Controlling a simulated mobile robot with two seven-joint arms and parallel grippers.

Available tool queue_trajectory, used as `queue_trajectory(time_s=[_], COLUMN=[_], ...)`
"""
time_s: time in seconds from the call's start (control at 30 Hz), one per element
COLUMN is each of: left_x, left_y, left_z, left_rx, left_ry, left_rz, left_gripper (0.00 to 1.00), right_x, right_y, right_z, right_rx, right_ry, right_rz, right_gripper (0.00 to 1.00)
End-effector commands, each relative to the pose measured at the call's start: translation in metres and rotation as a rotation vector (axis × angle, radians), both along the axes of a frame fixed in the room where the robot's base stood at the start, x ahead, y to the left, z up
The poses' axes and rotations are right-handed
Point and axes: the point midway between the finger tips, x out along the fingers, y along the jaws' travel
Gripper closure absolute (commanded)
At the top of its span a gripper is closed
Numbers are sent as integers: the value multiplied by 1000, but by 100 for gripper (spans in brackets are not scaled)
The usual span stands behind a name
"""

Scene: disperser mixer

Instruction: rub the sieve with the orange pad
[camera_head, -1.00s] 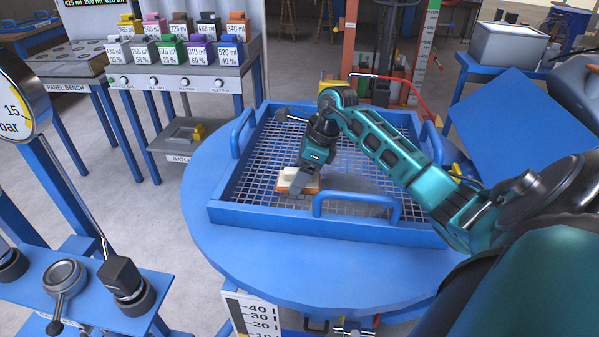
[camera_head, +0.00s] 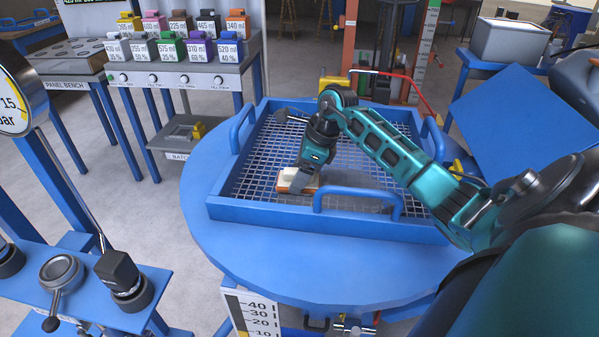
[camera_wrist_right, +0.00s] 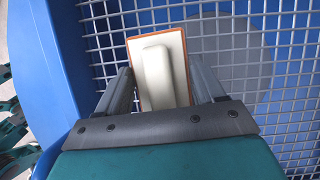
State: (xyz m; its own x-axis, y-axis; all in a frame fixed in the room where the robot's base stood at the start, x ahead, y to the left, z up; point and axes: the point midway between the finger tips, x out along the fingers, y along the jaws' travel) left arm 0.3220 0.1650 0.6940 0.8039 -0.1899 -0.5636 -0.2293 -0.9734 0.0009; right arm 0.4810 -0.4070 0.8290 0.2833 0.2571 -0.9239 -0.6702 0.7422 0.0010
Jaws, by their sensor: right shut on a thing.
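The sieve (camera_head: 222,212) is a blue square frame with a wire mesh and blue handles, on a round blue table. The orange pad (camera_head: 283,187) is a cream block with a raised grip and a thin orange edge. It is at the mesh near the front left of the sieve; whether it touches is hard to tell. My right gripper (camera_head: 302,184) is shut on the pad's raised grip from above. In the right wrist view the pad (camera_wrist_right: 158,60) shows between the two fingers, over the mesh (camera_wrist_right: 110,30). My left gripper is not in view.
The round blue table (camera_head: 290,270) has bare room in front of the sieve. A stand with gauges and knobs (camera_head: 90,290) is at the lower left. A bench with coloured containers (camera_head: 185,75) stands behind left. A blue panel (camera_head: 515,120) is at the right.

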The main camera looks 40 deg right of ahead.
Motion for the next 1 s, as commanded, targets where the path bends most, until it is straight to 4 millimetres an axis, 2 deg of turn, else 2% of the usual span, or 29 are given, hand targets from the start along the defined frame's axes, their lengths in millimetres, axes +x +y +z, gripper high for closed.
queue_trajectory(time_s=[0.4,0.73,1.0], left_x=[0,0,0], left_y=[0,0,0], left_z=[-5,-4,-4], left_rx=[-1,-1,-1], left_ry=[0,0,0], left_rz=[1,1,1], left_gripper=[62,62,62], right_x=[-1,-22,-29], right_y=[-1,-18,-24], right_z=[-6,-6,-6], right_rx=[-1,-4,-1], right_ry=[2,3,1], right_rz=[-1,0,0], right_gripper=[56,56,56])
